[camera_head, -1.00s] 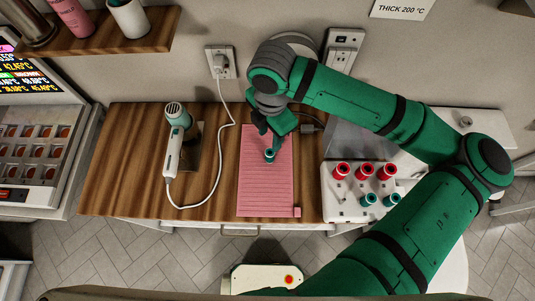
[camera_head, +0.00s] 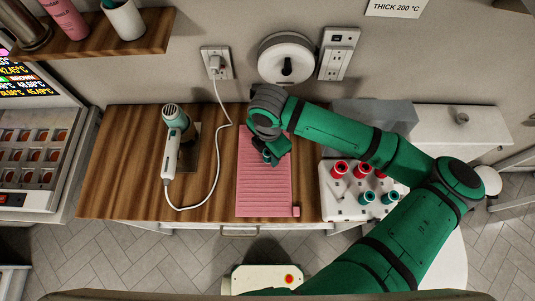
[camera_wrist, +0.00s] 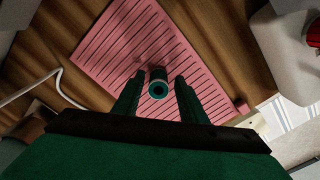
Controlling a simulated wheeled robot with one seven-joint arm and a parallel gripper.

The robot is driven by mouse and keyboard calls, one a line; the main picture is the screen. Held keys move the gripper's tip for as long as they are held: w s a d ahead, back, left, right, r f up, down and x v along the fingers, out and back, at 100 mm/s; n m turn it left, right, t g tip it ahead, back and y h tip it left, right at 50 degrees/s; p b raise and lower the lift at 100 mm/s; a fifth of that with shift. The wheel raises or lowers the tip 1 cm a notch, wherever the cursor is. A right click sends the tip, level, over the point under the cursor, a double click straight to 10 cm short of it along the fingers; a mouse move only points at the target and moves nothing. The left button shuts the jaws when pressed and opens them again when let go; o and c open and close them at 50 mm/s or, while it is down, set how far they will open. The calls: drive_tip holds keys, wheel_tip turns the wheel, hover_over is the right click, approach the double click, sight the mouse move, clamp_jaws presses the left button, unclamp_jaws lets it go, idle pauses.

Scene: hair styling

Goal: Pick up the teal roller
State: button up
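The teal roller (camera_head: 267,155) stands on the pink ribbed mat (camera_head: 264,190), near its upper half. In the wrist view the roller (camera_wrist: 158,83) shows its dark round end to the camera, between the two green fingers. My gripper (camera_wrist: 158,90) is open, with a visible gap on each side of the roller. In the head view my gripper (camera_head: 272,153) is right at the roller and hides part of it. I cannot tell how far down the fingers reach along it.
A hair dryer (camera_head: 174,140) with a white cord lies left of the mat. A white rack (camera_head: 335,208) with red and teal rollers stands to the right, under my arm. The wooden counter (camera_head: 120,160) is clear at its left end.

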drive_tip(key=shift+f, duration=0.1)
clamp_jaws()
